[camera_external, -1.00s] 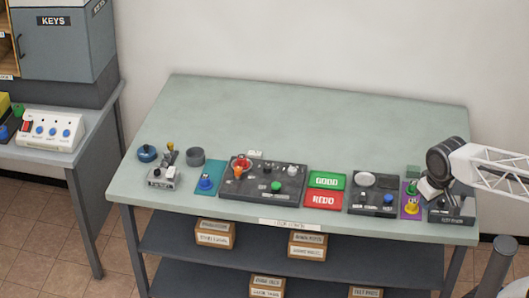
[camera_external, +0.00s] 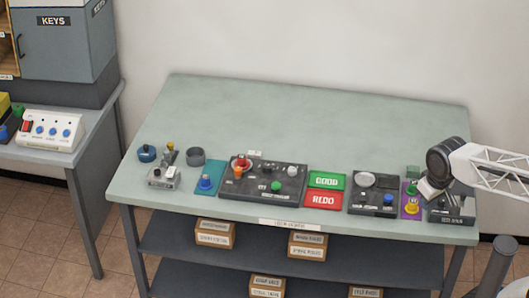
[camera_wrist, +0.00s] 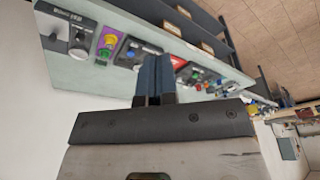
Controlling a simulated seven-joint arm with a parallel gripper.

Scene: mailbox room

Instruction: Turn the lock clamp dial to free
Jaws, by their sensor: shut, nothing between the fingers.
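My gripper (camera_external: 428,189) is at the right end of the bench, above the dark fixture (camera_external: 455,219) there. Its fingers are together and empty in the wrist view (camera_wrist: 153,78). The dark fixture has small upright knobs and a front label too small to read. In the wrist view the fixture (camera_wrist: 68,20) is at the top left, apart from the fingertips, with a dark knob (camera_wrist: 78,36) on it. I cannot tell for sure which part is the lock clamp dial or where it points. My gripper partly hides the fixture in the external view.
Left of the fixture are a purple plate with a yellow knob (camera_external: 411,210), a dark panel with a blue knob (camera_external: 388,199), green and red plates (camera_external: 323,199), and a larger dark panel (camera_external: 290,196). The back of the bench (camera_external: 310,118) is clear.

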